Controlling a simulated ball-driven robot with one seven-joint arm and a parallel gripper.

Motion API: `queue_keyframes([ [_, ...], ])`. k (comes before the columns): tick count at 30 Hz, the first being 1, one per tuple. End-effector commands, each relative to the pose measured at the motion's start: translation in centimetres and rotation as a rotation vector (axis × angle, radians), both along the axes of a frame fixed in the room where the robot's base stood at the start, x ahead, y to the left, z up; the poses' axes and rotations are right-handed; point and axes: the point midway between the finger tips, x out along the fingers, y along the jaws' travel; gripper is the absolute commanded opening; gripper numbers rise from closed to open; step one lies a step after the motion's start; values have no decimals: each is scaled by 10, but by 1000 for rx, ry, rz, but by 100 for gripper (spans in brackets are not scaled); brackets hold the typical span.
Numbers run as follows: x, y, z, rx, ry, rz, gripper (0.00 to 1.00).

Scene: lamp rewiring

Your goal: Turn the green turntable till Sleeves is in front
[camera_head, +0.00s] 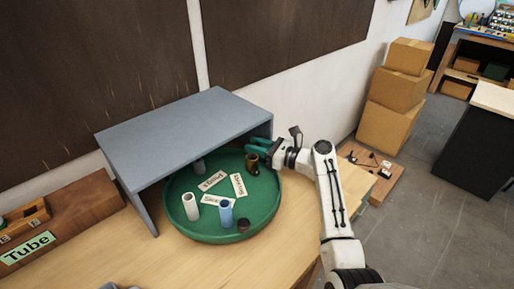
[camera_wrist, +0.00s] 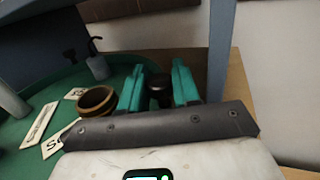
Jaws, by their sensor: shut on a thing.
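The green turntable (camera_head: 262,215) stands on the bench, partly under a grey shelf. A card reading "Slee…" (camera_head: 210,199) lies near its front, partly hidden by a blue tube (camera_head: 226,212); a white tube (camera_head: 190,205) stands to the left. A "Sockets" card (camera_head: 238,185) lies right of centre, and a third card (camera_head: 212,180) lies behind, hard to read. My gripper (camera_head: 258,146) is at the turntable's back right rim. In the wrist view its green fingers (camera_wrist: 159,90) are shut on a dark knob (camera_wrist: 159,92). A brown cup (camera_wrist: 97,101) stands just left of them.
The grey shelf (camera_head: 185,130) overhangs the turntable's back, with its right leg (camera_wrist: 221,50) close to my fingers. A wooden box labelled "Tube" (camera_head: 60,235) is at left. Cardboard boxes (camera_head: 395,90) are stacked behind at right. The bench front (camera_head: 170,262) is mostly clear.

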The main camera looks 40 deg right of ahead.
Motion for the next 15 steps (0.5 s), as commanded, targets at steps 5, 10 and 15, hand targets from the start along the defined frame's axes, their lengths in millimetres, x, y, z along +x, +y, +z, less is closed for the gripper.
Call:
queue_keyframes([
  [5, 0, 0, -1, 1, 1, 1, 38],
  [10, -1, 0, 0, 1, 1, 0, 38],
  [15, -14, -6, -2, 1, 1, -3, 38],
])
